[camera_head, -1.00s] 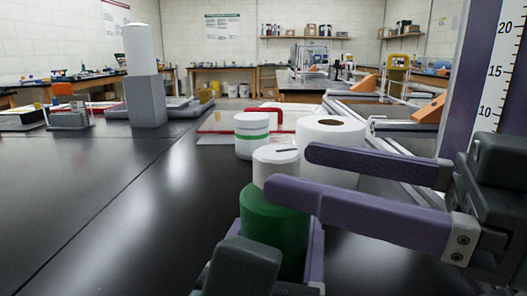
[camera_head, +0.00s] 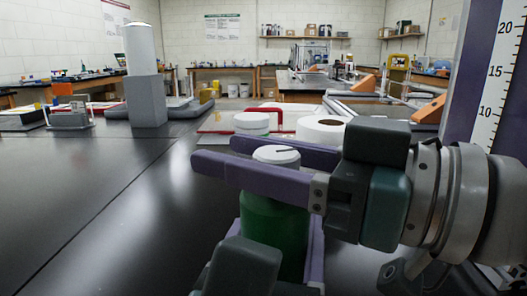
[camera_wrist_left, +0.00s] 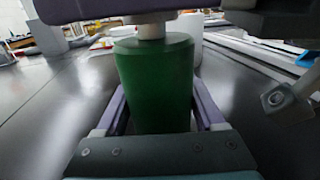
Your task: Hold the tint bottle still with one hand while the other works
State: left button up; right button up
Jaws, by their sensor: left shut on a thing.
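The tint bottle (camera_head: 272,230) is green with a white cap (camera_head: 276,155) and stands upright on the black bench. It also shows in the left wrist view (camera_wrist_left: 154,80). My left gripper (camera_wrist_left: 155,115) is shut on the green body, one purple finger on each side. My right gripper (camera_head: 214,158) reaches in from the right, its two purple fingers lying on either side of the white cap. The near finger hides the cap's lower part. I cannot tell whether the fingers touch the cap.
Behind the bottle stand a white jar (camera_head: 251,122) with a green band and a wide white roll (camera_head: 320,130). A red-handled tray (camera_head: 212,128) lies behind them.

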grip_shut()
jog(key=shift+m+t, duration=0.3)
jog(key=shift+t, duration=0.1)
jog(key=shift+w+d+r+m+t+h, duration=0.1)
jog(key=shift+w+d+m+t+h, duration=0.1)
jog(key=shift+m+t+h, duration=0.8)
jog(key=shift+w+d+f+m+t+h, duration=0.1)
jog(key=shift+w+m+t+h, duration=0.05)
jog(key=shift+m+t+h, duration=0.8)
jog(key=shift+w+d+r+m+t+h, duration=0.1)
jog(key=shift+w+d+m+t+h, duration=0.1)
jog(key=shift+m+t+h, duration=0.8)
jog(key=shift+h, duration=0.25)
jog(key=shift+o, duration=2.2)
grip_release()
